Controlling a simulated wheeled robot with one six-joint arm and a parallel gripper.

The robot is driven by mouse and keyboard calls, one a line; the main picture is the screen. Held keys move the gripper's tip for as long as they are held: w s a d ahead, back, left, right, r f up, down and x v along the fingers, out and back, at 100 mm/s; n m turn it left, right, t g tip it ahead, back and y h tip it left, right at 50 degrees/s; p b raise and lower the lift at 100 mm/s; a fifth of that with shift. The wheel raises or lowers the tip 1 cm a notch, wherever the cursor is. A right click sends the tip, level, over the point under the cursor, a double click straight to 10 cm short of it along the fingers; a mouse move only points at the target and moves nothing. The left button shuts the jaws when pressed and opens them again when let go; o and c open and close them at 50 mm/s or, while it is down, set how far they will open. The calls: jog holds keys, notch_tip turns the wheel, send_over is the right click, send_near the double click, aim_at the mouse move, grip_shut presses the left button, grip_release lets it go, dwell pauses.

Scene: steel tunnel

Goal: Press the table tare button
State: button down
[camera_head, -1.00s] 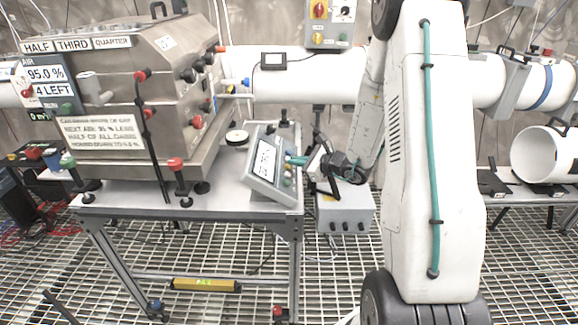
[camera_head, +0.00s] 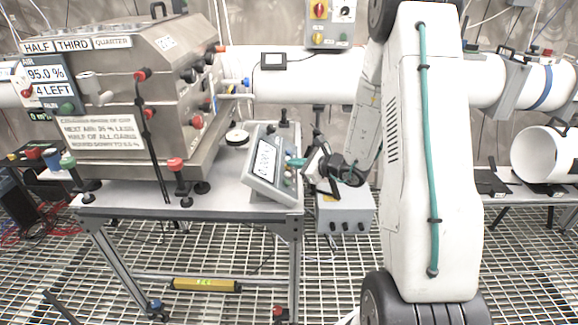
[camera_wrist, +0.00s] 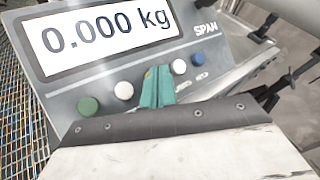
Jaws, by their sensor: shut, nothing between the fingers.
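The grey scale panel (camera_head: 268,165) stands tilted at the right end of the table (camera_head: 235,208). In the wrist view its display (camera_wrist: 107,38) reads 0.000 kg. Below the display is a row of buttons: a green button (camera_wrist: 88,106), a white button (camera_wrist: 124,90), another white button (camera_wrist: 179,66) and a blue button (camera_wrist: 198,59). My gripper (camera_head: 296,162) is shut and empty, its teal fingertips (camera_wrist: 158,73) at the panel between the two white buttons. The fingers hide that part of the row. I cannot tell whether they touch it. The small button labels are not readable.
A steel chamber (camera_head: 140,100) with several knobs fills the left of the table. A grey box (camera_head: 345,211) stands right of the table. The floor is open metal grating.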

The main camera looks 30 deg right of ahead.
dwell(0.3)
jog(key=shift+s+d+r, duration=0.15)
jog(key=shift+d+r, duration=0.05)
jog(key=shift+r, duration=0.15)
notch_tip(320, 180, up, 5)
jog(key=s+d, duration=0.2)
jog(key=d, duration=0.1)
dwell(0.5)
dwell(0.6)
